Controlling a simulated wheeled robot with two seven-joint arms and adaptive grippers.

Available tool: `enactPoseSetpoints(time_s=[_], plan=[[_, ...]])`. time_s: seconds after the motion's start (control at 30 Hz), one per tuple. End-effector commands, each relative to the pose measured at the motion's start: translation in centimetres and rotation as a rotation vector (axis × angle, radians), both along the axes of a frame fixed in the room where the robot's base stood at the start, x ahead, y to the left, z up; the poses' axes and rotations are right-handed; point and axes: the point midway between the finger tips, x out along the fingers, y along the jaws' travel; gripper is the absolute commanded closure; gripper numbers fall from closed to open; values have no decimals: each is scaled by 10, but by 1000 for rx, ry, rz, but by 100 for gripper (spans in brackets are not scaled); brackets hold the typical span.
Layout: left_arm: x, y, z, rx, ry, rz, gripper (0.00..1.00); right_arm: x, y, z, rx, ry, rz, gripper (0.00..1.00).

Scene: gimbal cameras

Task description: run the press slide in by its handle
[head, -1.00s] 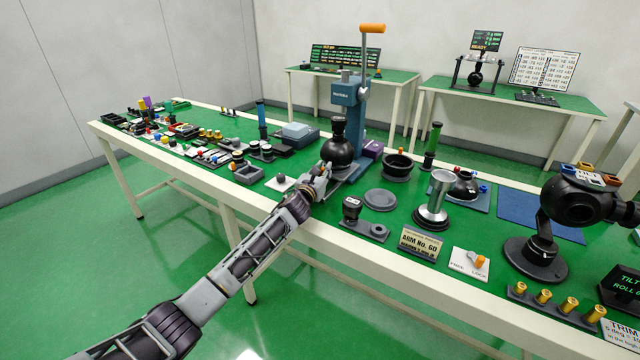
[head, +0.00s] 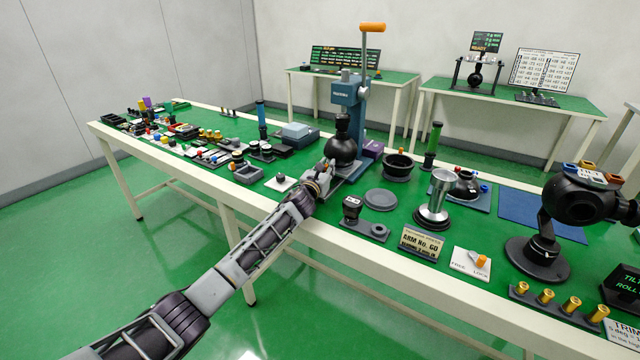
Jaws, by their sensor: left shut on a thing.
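The blue-grey press (head: 349,95) stands upright on the green bench, with an orange-tipped lever (head: 372,28) raised at its top. A black ball-shaped part (head: 341,147) sits at the front of the press, on or just above the slide (head: 352,172). My left gripper (head: 322,172) is at the front end of the slide, low beside the black ball, and is shut on what looks like the slide's handle. The handle is mostly hidden by the fingers. My right gripper is not in view.
A grey disc (head: 380,199), a black bowl (head: 398,166) and a small dark fixture (head: 352,212) stand right of my left arm. A white plate with a knob (head: 282,182) lies to its left. A purple box (head: 373,149) is beside the press.

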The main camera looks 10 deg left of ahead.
Motion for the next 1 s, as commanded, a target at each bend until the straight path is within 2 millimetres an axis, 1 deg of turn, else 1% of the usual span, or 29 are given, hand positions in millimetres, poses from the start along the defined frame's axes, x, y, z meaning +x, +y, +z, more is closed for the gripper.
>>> enactPoseSetpoints(time_s=[0.5, 1.0], plan=[[11, -4, 0, 2, 1, 0, 100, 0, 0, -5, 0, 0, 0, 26], [12, -4, 2, 1, -2, 0, 100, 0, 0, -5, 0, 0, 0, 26]])
